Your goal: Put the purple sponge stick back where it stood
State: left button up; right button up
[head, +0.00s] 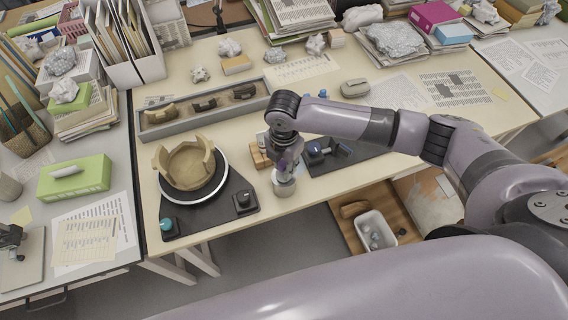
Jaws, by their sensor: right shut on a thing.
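My right gripper (287,160) points down near the front edge of the middle table and is shut on the purple sponge stick. Only a small purple part of the stick (281,167) shows below the wrist; the rest is hidden by the gripper. A small pale grey cup (284,188) stands directly under the gripper. I cannot tell whether the stick's lower end is inside the cup or just above it. My left gripper is not in view.
Left of the cup, a partly rebuilt tan pot (186,163) stands on a round turntable on a dark base (211,213). A grey tray (167,128) with sherds lies behind. A dark mat (325,164) lies right of the cup. A white bin (374,232) stands below the table's front edge.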

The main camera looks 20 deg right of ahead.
jog(key=shift+f, duration=0.25)
dwell(0.3)
jog(key=o, duration=0.9)
jog(key=shift+r, duration=0.15)
notch_tip(320, 180, up, 12)
jog(key=shift+f, duration=0.1)
dwell(0.5)
